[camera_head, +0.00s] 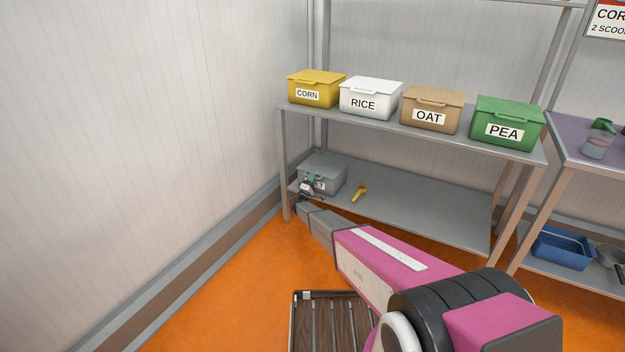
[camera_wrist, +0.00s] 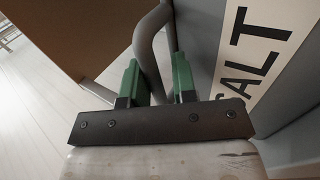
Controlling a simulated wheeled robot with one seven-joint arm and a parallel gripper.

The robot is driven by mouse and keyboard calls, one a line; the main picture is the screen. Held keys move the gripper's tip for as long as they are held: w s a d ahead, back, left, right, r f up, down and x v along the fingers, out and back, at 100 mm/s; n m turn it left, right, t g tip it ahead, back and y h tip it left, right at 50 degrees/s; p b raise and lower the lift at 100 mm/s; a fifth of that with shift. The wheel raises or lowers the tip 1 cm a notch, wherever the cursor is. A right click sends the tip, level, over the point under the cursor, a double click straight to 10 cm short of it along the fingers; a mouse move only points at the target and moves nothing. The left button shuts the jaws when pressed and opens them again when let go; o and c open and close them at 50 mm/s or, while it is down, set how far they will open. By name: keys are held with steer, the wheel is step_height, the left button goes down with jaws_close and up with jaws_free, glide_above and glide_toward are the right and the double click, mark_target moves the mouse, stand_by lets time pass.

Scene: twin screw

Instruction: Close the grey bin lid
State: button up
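The grey bin (camera_head: 333,174) stands on the lower shelf at its left end. Its white label reads SALT in the wrist view (camera_wrist: 262,45). The lid (camera_head: 322,161) looks down or nearly down on the bin; the head view is too small to show any gap. My gripper (camera_head: 308,186) is at the front left of the bin and partly covers its label. In the wrist view, its two green fingers (camera_wrist: 157,82) stand apart, with the bin's grey handle (camera_wrist: 147,50) passing between them. A firm grip on the handle does not show.
A yellow scoop (camera_head: 359,192) lies right of the bin on the lower shelf (camera_head: 420,215). Yellow, white, tan and green bins stand on the upper shelf (camera_head: 470,145) above. The wall (camera_head: 180,130) and a shelf post (camera_head: 286,165) are close on the left.

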steer(key=shift+s, duration=0.1)
steer(key=v, duration=1)
steer(key=shift+s+a+f, duration=0.2)
steer(key=shift+s, duration=0.05)
